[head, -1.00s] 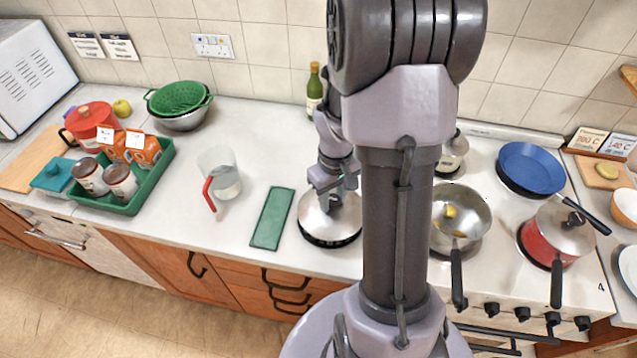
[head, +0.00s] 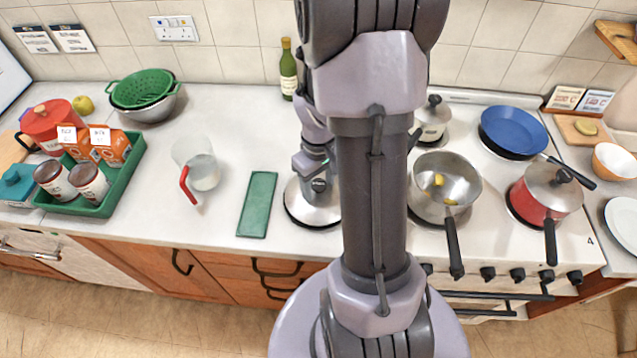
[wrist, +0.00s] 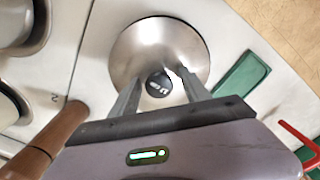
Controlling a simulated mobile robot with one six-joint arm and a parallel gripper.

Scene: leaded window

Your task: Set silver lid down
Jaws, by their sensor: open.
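The silver lid (head: 312,206) is a round metal lid with a dark knob, sitting low at the worktop beside the hob in the head view. A dark rim shows under its edge. It also shows in the wrist view (wrist: 135,52), with its black knob (wrist: 158,85) between the fingers. My gripper (wrist: 158,88) is open, its two fingers apart on either side of the knob. In the head view my gripper (head: 318,180) is just above the lid, partly hidden by my arm. Whether the fingers touch the knob cannot be told.
A green mat (head: 257,205) lies left of the lid, and a clear jug (head: 203,170) with a red handle stands farther left. On the hob are a steel pan (head: 428,207), a red pot (head: 535,210) and a blue pan (head: 513,130). A bottle (head: 288,72) stands behind.

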